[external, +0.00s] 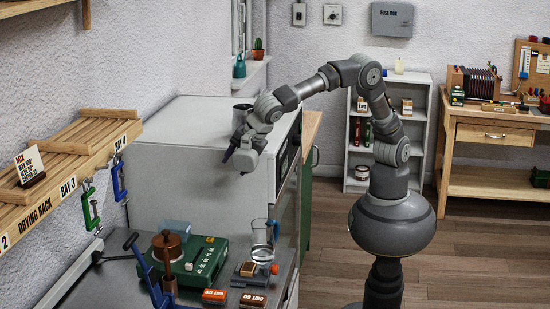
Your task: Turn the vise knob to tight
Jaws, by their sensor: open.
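A blue vise (155,287) stands at the front left of the grey bench, partly cut off by the lower picture edge. A dark T-shaped piece (131,242) rises at its upper left; I cannot tell whether this is the vise knob. The knob's setting cannot be read. My gripper (235,162) is open and empty, high in front of the large grey cabinet. It is above and to the right of the vise, well apart from it.
A green box (205,262), a brown round-topped piece (167,247), a clear jug (262,237) and small orange-labelled blocks (214,297) crowd the bench right of the vise. A wooden drying rack (65,165) with hanging clamps juts from the left wall. The floor at right is clear.

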